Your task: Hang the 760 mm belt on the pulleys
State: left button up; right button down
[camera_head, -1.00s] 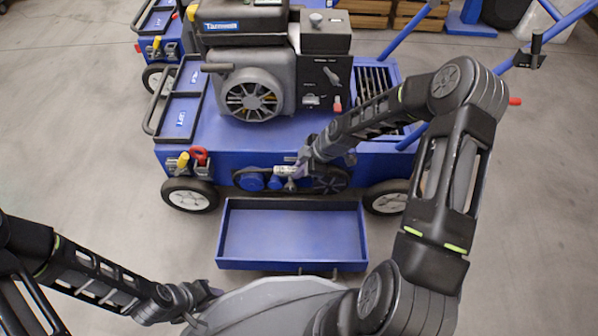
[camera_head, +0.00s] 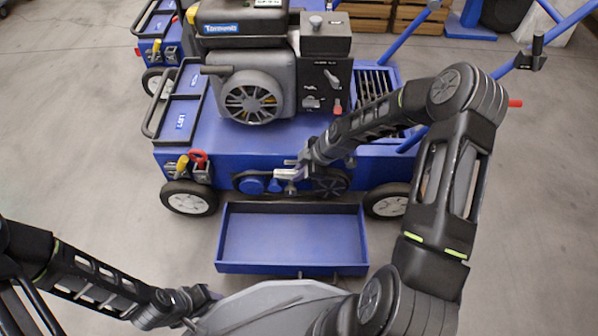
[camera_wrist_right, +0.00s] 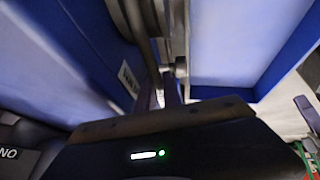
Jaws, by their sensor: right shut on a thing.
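The dark belt (camera_head: 238,179) shows as a thin black loop at the left blue pulley (camera_head: 252,185) on the machine's front side. A dark spoked pulley (camera_head: 330,183) sits to the right, partly behind my right arm. My right gripper (camera_head: 291,176) is at the front panel between these pulleys. In the right wrist view a dark band (camera_wrist_right: 141,28) runs down to the right fingertips (camera_wrist_right: 168,88), which are shut on what appears to be the belt; the grip itself is mostly hidden. Whether the belt sits around the right pulley is unclear. My left gripper (camera_head: 198,300) is low at left, away from the machine; its jaw opening is unclear.
An empty blue tray (camera_head: 292,238) sticks out below the pulleys. A grey round-ended part (camera_wrist_right: 180,67) is close to the right fingertips. Red and yellow handles (camera_head: 197,158) are on the front left. A second blue machine (camera_head: 150,22) stands behind at left.

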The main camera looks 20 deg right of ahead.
jog(key=shift+f, duration=0.1)
jog(key=c, duration=1.5)
grip_release()
jog(key=shift+o, duration=0.5)
jog(key=shift+w+d, duration=0.1)
jog(key=shift+w, duration=0.1)
jog(key=p+v, duration=0.3)
jog(key=v, duration=0.5)
jog(key=shift+p, duration=0.3)
